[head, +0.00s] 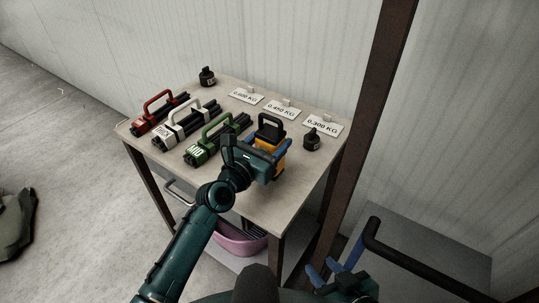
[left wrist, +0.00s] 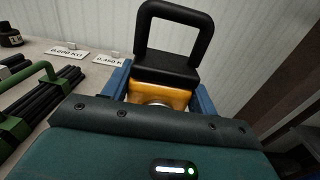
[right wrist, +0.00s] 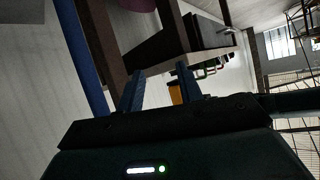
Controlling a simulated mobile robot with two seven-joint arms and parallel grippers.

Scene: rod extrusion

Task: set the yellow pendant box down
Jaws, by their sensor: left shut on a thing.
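The yellow pendant box (head: 269,144) has a black top with a black loop handle and is at the front right of the table (head: 253,203). My left gripper (head: 266,155) is shut on it, with a blue finger on each side. The left wrist view shows the box (left wrist: 159,94) upright between the fingers, the handle rising above. Its underside is hidden, so I cannot tell whether it touches the tabletop. My right gripper (head: 339,274) is low at the right, away from the table; its blue fingers (right wrist: 160,95) are apart with nothing between them.
Red (head: 158,113), white (head: 185,123) and green (head: 216,138) handled rod bundles lie on the table's left. Black weights stand at the back left (head: 207,76) and right (head: 313,139), near weight cards (head: 282,108). A brown post (head: 366,120) rises beside the table. A pink basin (head: 240,240) sits below.

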